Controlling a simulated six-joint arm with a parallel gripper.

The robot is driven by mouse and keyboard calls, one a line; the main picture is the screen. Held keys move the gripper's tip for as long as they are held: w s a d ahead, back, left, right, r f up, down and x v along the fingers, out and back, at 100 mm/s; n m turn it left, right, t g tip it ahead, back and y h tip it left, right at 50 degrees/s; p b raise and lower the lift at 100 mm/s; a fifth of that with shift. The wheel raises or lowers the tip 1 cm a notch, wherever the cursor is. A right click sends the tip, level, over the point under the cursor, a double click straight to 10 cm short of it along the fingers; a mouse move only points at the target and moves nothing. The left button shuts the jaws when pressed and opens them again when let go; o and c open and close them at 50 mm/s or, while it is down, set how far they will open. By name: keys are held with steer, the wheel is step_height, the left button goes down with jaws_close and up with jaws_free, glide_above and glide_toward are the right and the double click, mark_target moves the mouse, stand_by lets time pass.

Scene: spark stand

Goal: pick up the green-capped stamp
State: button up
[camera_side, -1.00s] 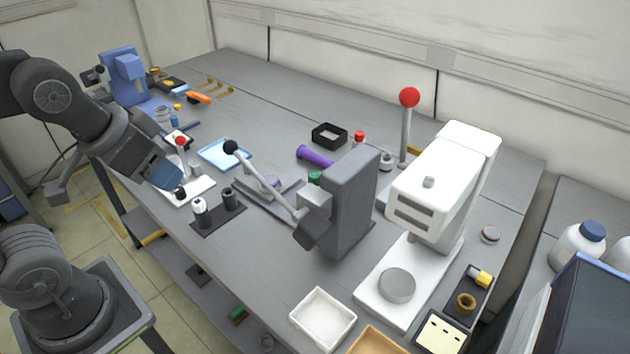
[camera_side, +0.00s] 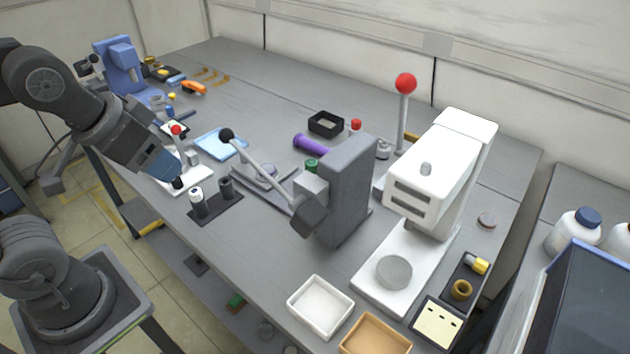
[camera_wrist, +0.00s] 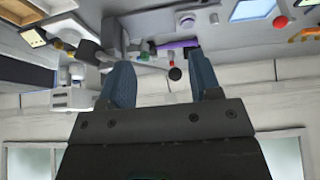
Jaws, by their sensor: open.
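The green-capped stamp (camera_side: 311,166) is on the workbench behind the grey lever press, and only its green top shows clearly. A small green spot that looks like it also shows in the wrist view (camera_wrist: 144,56), between my fingers and far off. My gripper (camera_side: 166,172) is at the left of the bench, over the small white plate with a red-knobbed lever, well away from the stamp. In the wrist view my gripper's two blue fingers (camera_wrist: 163,76) are apart with nothing between them.
The grey press (camera_side: 345,190) with its black-knobbed lever (camera_side: 227,135) stands close in front of the stamp. A purple cylinder (camera_side: 310,144), a black box (camera_side: 326,124) and a red cap (camera_side: 356,125) lie near it. A white press (camera_side: 440,165) stands to the right.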

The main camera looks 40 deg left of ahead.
steer(key=w+d+r+n+g, duration=0.1)
steer(key=w+r+n, duration=0.25)
steer(key=w, duration=0.25)
steer(key=w+d+r+n+g, duration=0.1)
steer(key=w+r+n, duration=0.1)
steer(key=w+n, duration=0.25)
steer(key=n+g, duration=0.4)
steer(key=n, duration=0.6)
glide_above(311, 162)
step_height(311, 162, down, 3)
step_height(311, 162, down, 14)
steer(key=shift+r, duration=0.25)
steer(key=c, duration=1)
